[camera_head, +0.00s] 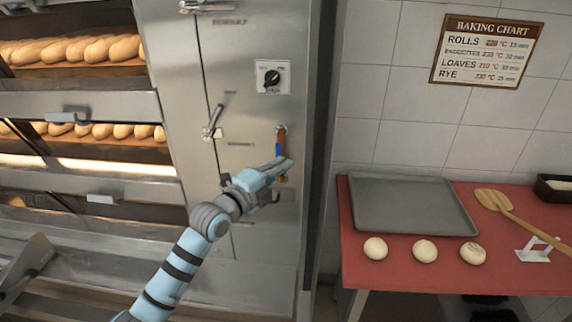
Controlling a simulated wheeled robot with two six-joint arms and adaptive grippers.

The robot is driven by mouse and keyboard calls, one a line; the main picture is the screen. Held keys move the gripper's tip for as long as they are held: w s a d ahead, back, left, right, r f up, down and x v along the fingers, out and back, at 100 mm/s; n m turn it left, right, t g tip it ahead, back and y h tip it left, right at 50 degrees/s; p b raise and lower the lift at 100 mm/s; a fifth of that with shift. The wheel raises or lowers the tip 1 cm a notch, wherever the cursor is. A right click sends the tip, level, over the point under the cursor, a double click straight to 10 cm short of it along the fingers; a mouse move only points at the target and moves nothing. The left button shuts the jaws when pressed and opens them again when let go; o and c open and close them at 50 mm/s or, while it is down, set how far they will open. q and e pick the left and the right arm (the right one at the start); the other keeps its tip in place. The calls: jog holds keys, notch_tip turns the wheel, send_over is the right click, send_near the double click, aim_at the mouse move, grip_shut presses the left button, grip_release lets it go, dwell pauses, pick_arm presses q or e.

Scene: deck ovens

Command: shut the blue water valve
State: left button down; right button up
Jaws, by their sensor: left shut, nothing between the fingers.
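The blue water valve (279,150) is on the steel side panel of the oven. Its blue lever stands upright, in line with a short vertical copper-coloured pipe. My left gripper (284,168) is shut at the lower part of the valve, with its fingers in front of the pipe. Nothing shows between the fingers. The fingers hide part of the pipe, and I cannot tell whether they touch the lever. My right gripper does not show.
A black rotary knob (272,78) and a lever handle (212,124) are on the same panel. Deck ovens with loaves (75,48) stand at left. A red table (400,255) at right bears a grey tray (412,206), dough balls (424,251) and a wooden peel (520,215).

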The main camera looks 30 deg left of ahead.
pick_arm(q)
jog(key=shift+w+d, duration=0.15)
jog(key=shift+w, duration=0.85)
jog(key=shift+s+a+b, duration=0.1)
jog(key=shift+a+b, duration=0.15)
jog(key=shift+b, duration=0.05)
jog(key=shift+a+b, duration=0.1)
jog(key=shift+b, duration=0.2)
